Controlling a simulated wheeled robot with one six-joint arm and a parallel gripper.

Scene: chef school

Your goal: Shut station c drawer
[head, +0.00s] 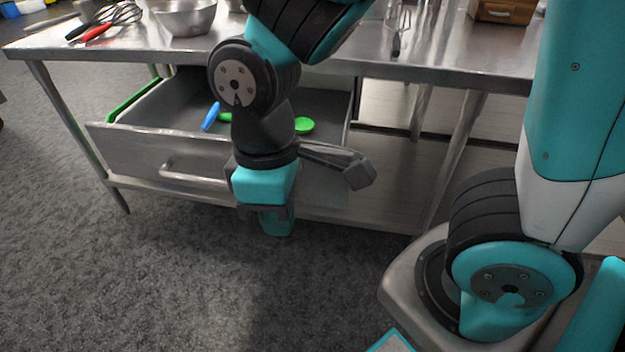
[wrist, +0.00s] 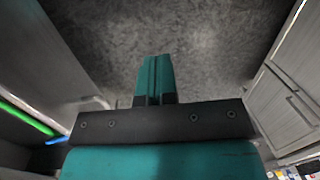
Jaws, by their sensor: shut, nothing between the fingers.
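The station drawer (head: 133,150) is pulled out under the steel table in the head view. Its front panel has a bar handle (head: 190,178). Inside lie a blue utensil (head: 210,117) and a green utensil (head: 304,125). My gripper (head: 277,222) hangs in front of the drawer's right part, fingers pointing down, and hides some of the front panel. In the wrist view my gripper (wrist: 155,80) is shut and empty, with floor beyond it. I cannot tell whether it touches the drawer front. A label naming the station is not visible.
Table legs and a lower shelf (head: 385,212) stand below. The grey carpet (head: 180,280) in front is clear.

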